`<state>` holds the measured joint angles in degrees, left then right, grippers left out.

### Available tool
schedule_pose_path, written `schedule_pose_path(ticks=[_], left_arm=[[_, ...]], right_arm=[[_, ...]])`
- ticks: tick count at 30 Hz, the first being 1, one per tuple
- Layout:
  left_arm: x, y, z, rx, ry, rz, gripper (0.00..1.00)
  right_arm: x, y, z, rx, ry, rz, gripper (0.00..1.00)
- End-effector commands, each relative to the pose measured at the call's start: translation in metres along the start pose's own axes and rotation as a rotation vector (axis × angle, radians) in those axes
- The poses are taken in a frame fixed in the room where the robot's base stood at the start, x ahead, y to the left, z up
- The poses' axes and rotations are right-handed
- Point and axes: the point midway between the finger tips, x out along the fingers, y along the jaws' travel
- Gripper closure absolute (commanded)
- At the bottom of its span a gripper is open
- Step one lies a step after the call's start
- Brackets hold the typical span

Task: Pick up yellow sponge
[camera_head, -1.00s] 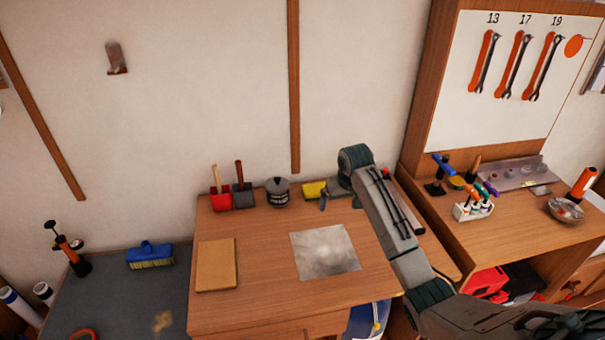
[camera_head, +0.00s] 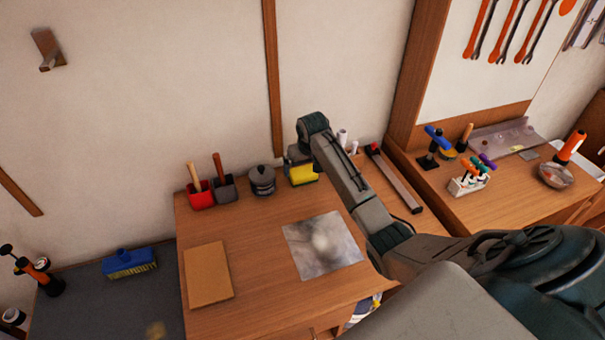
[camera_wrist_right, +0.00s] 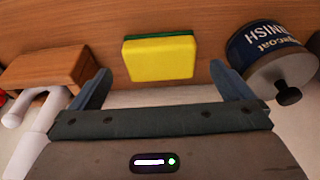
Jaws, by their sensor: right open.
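The yellow sponge (camera_head: 303,174) has a green layer and sits at the back of the wooden desk, right of the grey can. My right gripper (camera_head: 296,156) is at the sponge, partly hidden by its own wrist. In the right wrist view, the sponge (camera_wrist_right: 160,60) shows between the two fingers of my right gripper (camera_wrist_right: 161,73). The fingers are spread wide, with a gap on each side of the sponge. My left gripper is not in view.
The grey can (camera_head: 262,180) stands close beside the sponge. Red and dark holders (camera_head: 201,197) are further left. A wooden block (camera_wrist_right: 52,68) is on the sponge's other side in the wrist view. The wall is close behind. A metal sheet (camera_head: 322,246) lies in front.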

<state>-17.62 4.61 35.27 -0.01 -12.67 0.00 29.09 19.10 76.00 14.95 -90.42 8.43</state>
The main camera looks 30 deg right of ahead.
Motion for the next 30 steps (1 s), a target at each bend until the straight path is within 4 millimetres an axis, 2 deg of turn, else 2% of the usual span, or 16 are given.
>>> schedule_pose_path(ticks=[3,6,12,21,27,30], left_arm=[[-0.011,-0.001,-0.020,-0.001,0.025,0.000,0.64],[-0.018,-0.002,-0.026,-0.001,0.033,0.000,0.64],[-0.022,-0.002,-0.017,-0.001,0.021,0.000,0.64],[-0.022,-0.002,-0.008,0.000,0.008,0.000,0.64],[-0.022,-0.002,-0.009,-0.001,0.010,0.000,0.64],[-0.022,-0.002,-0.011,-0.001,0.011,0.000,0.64]], right_arm=[[0.009,0.000,-0.003,0.001,-0.004,0.000,0.00],[0.022,0.000,-0.005,0.002,-0.005,0.000,0.00],[0.044,-0.001,-0.005,0.001,-0.001,0.000,0.00],[0.049,0.000,-0.004,0.000,0.000,0.000,0.00],[0.049,0.000,-0.004,0.000,0.000,0.000,0.39],[0.048,0.000,-0.004,0.000,0.000,0.000,0.40]])
